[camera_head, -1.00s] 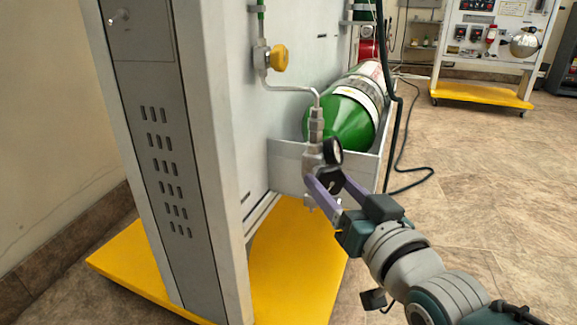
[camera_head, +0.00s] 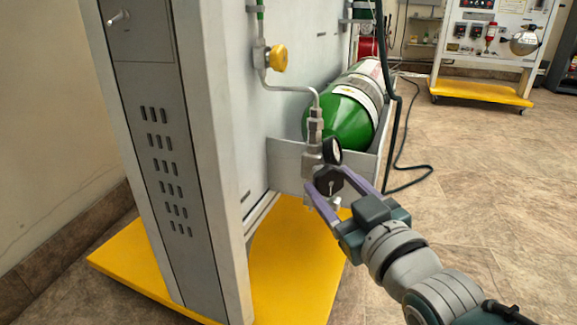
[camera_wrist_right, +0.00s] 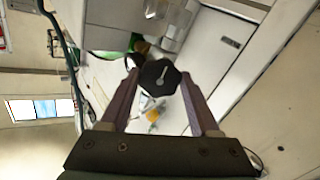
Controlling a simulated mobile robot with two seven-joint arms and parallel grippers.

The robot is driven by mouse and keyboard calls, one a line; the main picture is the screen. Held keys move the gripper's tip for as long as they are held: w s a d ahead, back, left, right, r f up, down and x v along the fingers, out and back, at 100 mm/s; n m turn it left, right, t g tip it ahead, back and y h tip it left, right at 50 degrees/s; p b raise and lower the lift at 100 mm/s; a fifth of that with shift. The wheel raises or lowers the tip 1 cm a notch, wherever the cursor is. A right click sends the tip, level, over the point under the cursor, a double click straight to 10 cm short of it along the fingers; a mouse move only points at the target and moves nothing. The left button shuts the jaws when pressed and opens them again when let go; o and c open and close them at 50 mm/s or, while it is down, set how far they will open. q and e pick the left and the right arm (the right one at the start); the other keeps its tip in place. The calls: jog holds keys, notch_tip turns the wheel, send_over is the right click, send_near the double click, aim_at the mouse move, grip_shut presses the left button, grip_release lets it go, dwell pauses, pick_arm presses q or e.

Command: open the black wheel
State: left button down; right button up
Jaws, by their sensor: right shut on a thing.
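The black wheel (camera_head: 329,183) is a small dark knob on the metal valve fitting (camera_head: 313,158), below a round gauge (camera_head: 333,150). My right gripper (camera_head: 330,180) has one purple finger on each side of the wheel and is shut on it. In the right wrist view, the wheel (camera_wrist_right: 160,77) is a dark many-sided knob with a pale pointer mark, between the fingertips (camera_wrist_right: 160,78). My left gripper is not in view.
A green cylinder (camera_head: 340,122) lies in a grey tray (camera_head: 287,165) behind the valve. A yellow knob (camera_head: 278,58) sits on the pipe above. The grey cabinet (camera_head: 165,150) stands left on a yellow base (camera_head: 290,270). Open floor (camera_head: 480,190) lies to the right.

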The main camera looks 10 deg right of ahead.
jog(key=o, duration=1.4)
jog(key=shift+c, duration=0.2)
jog(key=shift+s, duration=0.1)
jog(key=shift+s+r+p, duration=0.15)
jog(key=shift+s+p, duration=0.15)
jog(key=shift+p, duration=0.1)
jog(key=s+d+p, duration=0.1)
jog(key=s+p, duration=0.3)
jog(key=s, duration=0.5)
jog(key=shift+d, duration=0.2)
